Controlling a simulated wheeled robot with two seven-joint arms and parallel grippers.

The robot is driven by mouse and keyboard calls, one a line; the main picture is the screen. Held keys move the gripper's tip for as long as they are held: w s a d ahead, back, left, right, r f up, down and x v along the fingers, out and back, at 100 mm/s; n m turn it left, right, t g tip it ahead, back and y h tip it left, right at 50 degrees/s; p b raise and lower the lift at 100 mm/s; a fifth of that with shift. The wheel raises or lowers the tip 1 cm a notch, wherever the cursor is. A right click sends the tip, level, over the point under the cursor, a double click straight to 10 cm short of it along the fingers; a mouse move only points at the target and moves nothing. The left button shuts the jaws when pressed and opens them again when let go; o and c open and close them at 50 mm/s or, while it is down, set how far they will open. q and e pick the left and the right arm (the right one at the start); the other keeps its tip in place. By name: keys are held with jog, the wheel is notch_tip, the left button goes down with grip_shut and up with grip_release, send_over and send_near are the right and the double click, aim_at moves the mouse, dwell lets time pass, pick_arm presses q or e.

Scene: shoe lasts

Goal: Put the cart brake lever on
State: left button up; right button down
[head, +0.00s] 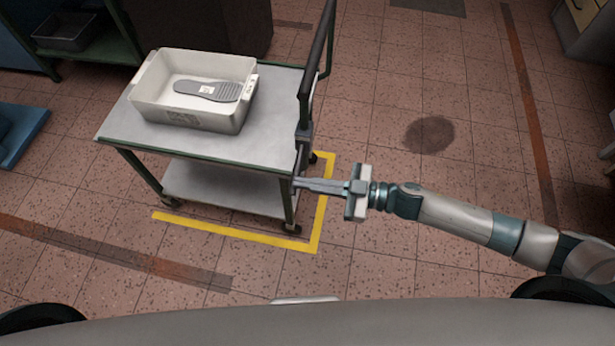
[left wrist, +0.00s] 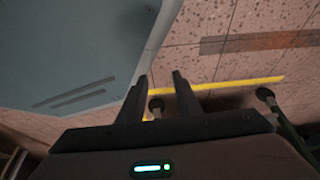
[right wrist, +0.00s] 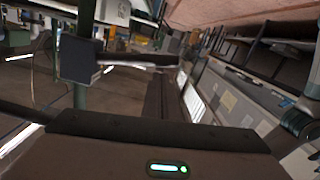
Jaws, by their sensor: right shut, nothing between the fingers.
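The cart (head: 112,130) stands with a grey top and a lower shelf on a green frame. A grey block (head: 303,133) is on its right side, below the dark handle (head: 310,75). In the right wrist view a dark square block (right wrist: 82,64) sits by a green post, with a thin pale rod (right wrist: 140,64) reaching right; it may be the brake lever, but its setting is unclear. My right gripper (head: 300,184) is shut and empty at the cart's right side, below the grey block. Contact is unclear. My left gripper (left wrist: 155,95) is open and empty, outside the head view.
A white tray (head: 190,63) holding a grey shoe sole (head: 212,90) stands on the cart. Yellow floor tape (head: 230,234) marks a corner around the cart. The floor right of the cart is clear, with a dark stain (head: 429,134). A dark cabinet (head: 200,22) stands behind.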

pick_arm(q)
jog(key=shift+w+d+r, duration=0.15)
jog(key=shift+w, duration=0.3)
jog(key=shift+w+d+r, duration=0.1)
jog(key=shift+w+d, duration=0.05)
jog(key=shift+w, duration=0.25)
pick_arm(e)
jog(key=shift+f, duration=0.5)
jog(key=shift+f, duration=0.1)
pick_arm(q)
jog(key=shift+s, duration=0.1)
pick_arm(e)
jog(key=shift+d, duration=0.1)
